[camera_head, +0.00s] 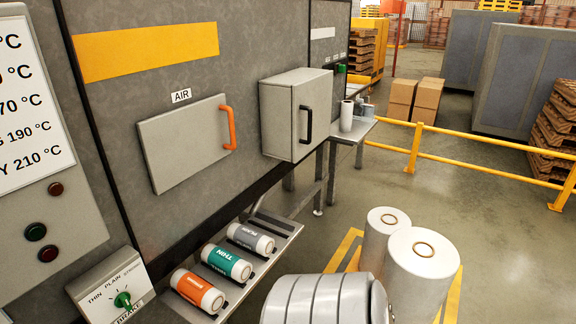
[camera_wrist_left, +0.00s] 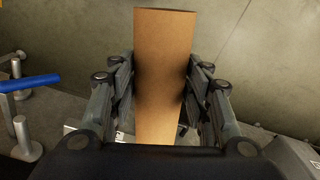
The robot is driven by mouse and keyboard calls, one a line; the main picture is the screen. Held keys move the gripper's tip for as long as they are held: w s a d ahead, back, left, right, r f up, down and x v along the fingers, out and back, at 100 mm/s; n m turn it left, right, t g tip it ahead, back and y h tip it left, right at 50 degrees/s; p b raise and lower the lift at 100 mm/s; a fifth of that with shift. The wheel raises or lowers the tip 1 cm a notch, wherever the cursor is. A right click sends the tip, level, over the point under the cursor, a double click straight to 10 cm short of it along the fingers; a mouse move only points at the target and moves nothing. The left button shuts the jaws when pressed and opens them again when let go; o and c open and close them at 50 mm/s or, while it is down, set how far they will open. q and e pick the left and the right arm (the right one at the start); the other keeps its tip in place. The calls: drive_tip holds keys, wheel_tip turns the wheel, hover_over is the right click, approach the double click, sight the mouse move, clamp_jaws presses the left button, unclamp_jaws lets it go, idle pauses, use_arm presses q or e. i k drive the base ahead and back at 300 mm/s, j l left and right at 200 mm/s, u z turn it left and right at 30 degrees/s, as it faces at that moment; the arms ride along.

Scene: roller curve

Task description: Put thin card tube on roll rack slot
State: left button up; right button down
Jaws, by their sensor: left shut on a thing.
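The card tube (camera_wrist_left: 162,45) is plain brown and shows in the left wrist view, running away from the camera up the middle of the picture. My left gripper (camera_wrist_left: 160,85) is shut on it, with dark fingers on both sides. The tube's lower part is partly hidden by the gripper body. Neither the tube nor my left gripper shows in the head view. I cannot make out a roll rack slot for certain. A blue bar (camera_wrist_left: 30,83) and grey metal posts (camera_wrist_left: 25,135) stand left of the tube in the wrist view.
In the head view, a metal shelf (camera_head: 262,265) holds an orange roll (camera_head: 197,290), a teal roll (camera_head: 227,263) and a grey roll (camera_head: 251,238). Large white rolls (camera_head: 422,262) stand on the floor. A yellow rail (camera_head: 470,163) crosses the right side.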

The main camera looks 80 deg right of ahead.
sight(271, 226)
drive_tip(key=z, duration=1.6)
drive_tip(key=i+l+z, duration=0.35)
drive_tip(key=i+l, duration=0.15)
drive_tip(key=i+l+z, duration=0.35)
drive_tip(key=i, duration=0.2)
drive_tip(key=i+l, duration=0.1)
drive_tip(key=i, duration=0.25)
drive_tip(key=i+l, duration=0.1)
drive_tip(key=i, duration=0.3)
